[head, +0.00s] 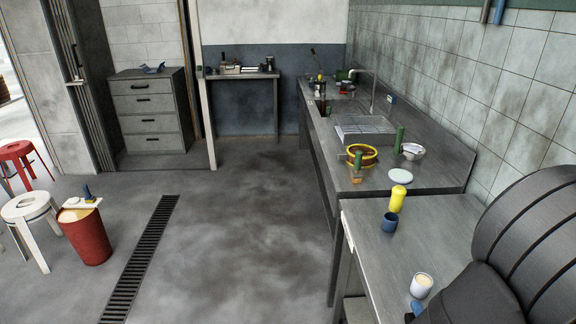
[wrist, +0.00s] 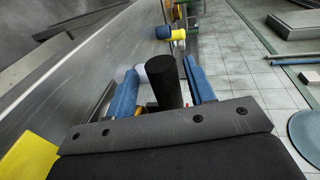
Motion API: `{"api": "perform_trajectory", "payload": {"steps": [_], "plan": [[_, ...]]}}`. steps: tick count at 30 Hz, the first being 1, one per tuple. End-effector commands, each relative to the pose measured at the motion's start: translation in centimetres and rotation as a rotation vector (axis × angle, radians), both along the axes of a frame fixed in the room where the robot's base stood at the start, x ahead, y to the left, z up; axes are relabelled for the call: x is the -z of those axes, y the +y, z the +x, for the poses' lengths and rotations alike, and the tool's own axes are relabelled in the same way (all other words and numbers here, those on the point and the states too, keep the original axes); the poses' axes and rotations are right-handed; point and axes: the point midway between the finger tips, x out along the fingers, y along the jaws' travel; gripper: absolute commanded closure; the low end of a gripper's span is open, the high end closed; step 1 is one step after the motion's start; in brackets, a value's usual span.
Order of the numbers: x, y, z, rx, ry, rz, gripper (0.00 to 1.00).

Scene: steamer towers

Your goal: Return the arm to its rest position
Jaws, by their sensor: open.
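My gripper (wrist: 160,68) shows in the wrist view with its two blue fingers spread apart. A dark upright cylinder (wrist: 167,88) appears between the fingers; I cannot tell whether it touches them or is part of my gripper. In the head view my arm fills the lower right corner, and a small blue part of my gripper (head: 415,308) shows low over the near counter. A white cup with a cream-coloured top (head: 421,286) stands right by it. Most of the gripper is hidden by my arm in the head view.
The near counter (head: 431,233) holds a blue cup (head: 390,222) and a yellow bottle-like piece (head: 397,198). Beyond, a white disc (head: 400,176), an orange-rimmed bowl (head: 362,155) and a sink (head: 362,130) line the counter. The tiled wall (head: 510,75) bounds the right.

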Motion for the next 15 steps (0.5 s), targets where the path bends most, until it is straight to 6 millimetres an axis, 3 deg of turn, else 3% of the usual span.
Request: {"api": "perform_trajectory", "payload": {"steps": [8, 15], "plan": [[0.6, -0.1, 3.0, -0.003, 0.0, 0.001, 0.51], [-0.5, -0.1, 2.8, 0.001, 0.0, 0.054, 0.51]]}}
